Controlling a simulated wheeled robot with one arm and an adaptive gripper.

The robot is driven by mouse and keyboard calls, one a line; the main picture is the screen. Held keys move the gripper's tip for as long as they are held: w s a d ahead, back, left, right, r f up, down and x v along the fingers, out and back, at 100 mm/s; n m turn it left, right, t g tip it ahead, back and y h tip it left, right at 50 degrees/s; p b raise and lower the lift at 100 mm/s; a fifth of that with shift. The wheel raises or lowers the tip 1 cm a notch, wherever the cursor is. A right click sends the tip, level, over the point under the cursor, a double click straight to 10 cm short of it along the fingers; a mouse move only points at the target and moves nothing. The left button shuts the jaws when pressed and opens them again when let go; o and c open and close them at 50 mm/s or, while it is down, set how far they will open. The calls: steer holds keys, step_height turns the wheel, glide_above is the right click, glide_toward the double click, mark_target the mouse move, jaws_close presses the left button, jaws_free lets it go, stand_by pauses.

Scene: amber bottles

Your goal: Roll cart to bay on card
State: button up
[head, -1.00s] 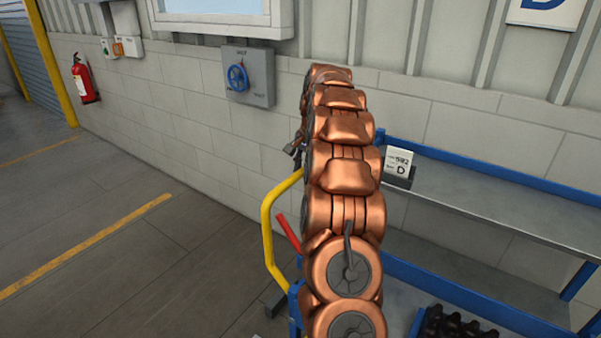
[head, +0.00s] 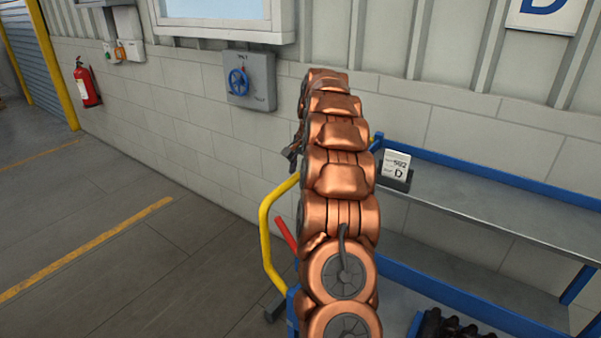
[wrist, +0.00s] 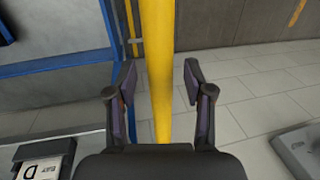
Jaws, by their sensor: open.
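The cart (head: 470,188) has a blue frame and grey shelves. It stands beside the wall at the right of the head view. A card (head: 395,165) stands in a dark holder on its upper shelf and shows a "D"; it also shows in the wrist view (wrist: 42,168). The yellow handle (head: 266,237) is at the cart's left end, with a red lever (head: 286,234) beside it. In the wrist view my gripper (wrist: 158,82) is open, with the yellow handle bar (wrist: 160,45) between its fingers and gaps on both sides.
A wall sign with "D" (head: 543,8) is at the top right. A grey box with a blue wheel (head: 250,88) and a fire extinguisher (head: 87,82) are on the wall. Dark objects (head: 445,326) lie on the lower shelf. The floor at left, with yellow lines, is clear.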

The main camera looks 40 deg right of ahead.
steer(key=shift+r, duration=0.55)
step_height(320, 180, up, 11)
steer(key=s, duration=0.2)
steer(key=shift+s+d+f, duration=0.15)
steer(key=shift+d+f, duration=0.05)
steer(key=shift+d, duration=0.05)
stand_by(0.6)
